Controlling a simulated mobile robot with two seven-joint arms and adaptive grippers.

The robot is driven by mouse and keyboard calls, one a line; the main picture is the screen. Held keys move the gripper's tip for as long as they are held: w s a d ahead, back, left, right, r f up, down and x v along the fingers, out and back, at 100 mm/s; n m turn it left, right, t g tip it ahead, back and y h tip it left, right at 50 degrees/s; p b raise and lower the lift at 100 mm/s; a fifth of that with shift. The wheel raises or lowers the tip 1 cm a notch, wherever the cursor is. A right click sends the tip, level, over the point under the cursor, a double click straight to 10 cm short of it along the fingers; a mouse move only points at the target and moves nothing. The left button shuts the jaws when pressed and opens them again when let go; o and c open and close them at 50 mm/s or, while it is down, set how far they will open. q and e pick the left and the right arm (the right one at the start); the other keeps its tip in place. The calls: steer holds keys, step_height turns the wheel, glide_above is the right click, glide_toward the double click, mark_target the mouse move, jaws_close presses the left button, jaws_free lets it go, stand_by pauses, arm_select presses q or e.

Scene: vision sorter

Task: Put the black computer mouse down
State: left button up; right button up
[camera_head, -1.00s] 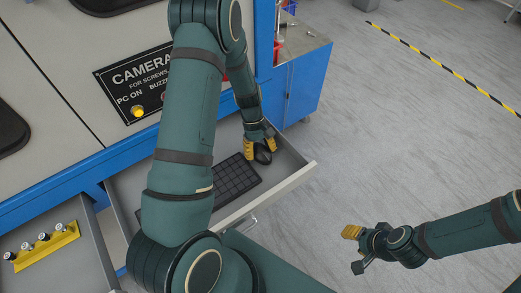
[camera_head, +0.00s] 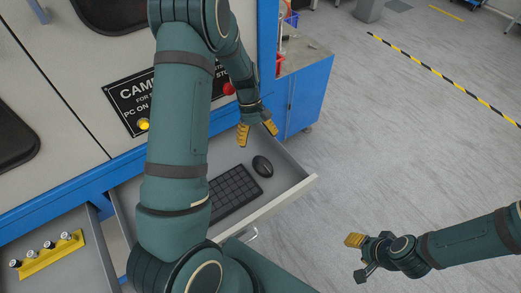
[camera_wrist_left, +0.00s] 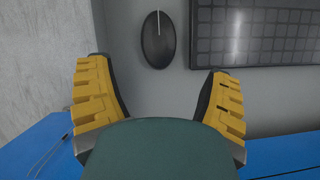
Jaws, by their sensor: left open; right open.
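The black computer mouse (camera_head: 262,166) lies in the open drawer (camera_head: 290,188), beside the right end of the black keyboard (camera_head: 233,193). My left gripper (camera_head: 257,134) is open and empty, above the drawer's back part and apart from the mouse. In the left wrist view the mouse (camera_wrist_left: 157,40) lies on the grey drawer floor, beyond the two spread yellow fingers (camera_wrist_left: 160,100), with the keyboard (camera_wrist_left: 255,35) to its right. My right gripper (camera_head: 357,256) hangs over the floor at lower right, open and apart from the drawer. My left arm hides part of the keyboard.
A second open drawer (camera_head: 75,275) at lower left holds a yellow holder (camera_head: 50,258) with several small knobs. A blue cabinet (camera_head: 305,95) stands behind the drawer. A black sign and a yellow button (camera_head: 143,124) are on the panel.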

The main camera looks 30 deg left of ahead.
arm_select(q)
steer(key=shift+v, duration=1.6)
steer(key=shift+s+f, duration=0.1)
